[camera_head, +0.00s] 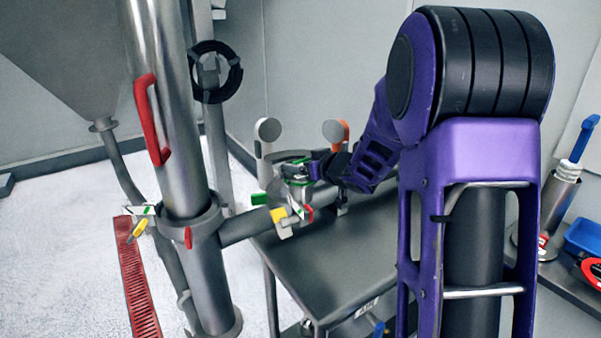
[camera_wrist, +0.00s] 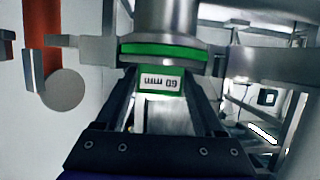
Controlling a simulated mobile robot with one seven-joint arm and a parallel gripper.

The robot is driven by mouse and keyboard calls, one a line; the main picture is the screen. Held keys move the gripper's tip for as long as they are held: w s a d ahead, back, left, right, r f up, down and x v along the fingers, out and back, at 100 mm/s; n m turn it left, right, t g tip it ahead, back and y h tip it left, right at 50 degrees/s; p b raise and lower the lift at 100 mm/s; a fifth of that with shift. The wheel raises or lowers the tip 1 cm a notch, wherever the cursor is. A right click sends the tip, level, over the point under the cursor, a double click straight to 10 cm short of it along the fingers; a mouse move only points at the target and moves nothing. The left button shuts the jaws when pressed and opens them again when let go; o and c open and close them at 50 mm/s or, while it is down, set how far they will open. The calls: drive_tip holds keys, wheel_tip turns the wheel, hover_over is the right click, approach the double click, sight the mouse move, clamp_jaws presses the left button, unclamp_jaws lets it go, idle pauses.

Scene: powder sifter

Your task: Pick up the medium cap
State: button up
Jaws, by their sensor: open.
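My gripper (camera_wrist: 162,78) is open in the wrist view, with one dark finger on each side of a green tag (camera_wrist: 160,80) that reads 60 mm upside down. The tag hangs below a metal fitting with a green band (camera_wrist: 163,49), the likely medium cap; I cannot tell its size class for sure. Whether the fingers touch the tag is unclear. In the head view my gripper (camera_head: 308,168) is at the end of my purple arm, beside the cluster of metal fittings over the steel table; the cap there is partly hidden.
A steel pipe (camera_head: 250,223) runs left to a thick column with a red handle (camera_head: 152,119). The steel table (camera_head: 335,265) lies below, mostly bare.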

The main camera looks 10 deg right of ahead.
sight(301, 160)
clamp_jaws()
wheel_tip(301, 160, up, 10)
drive_tip(key=p, duration=0.3)
drive_tip(key=shift+p, duration=0.4)
drive_tip(key=shift+s, duration=0.1)
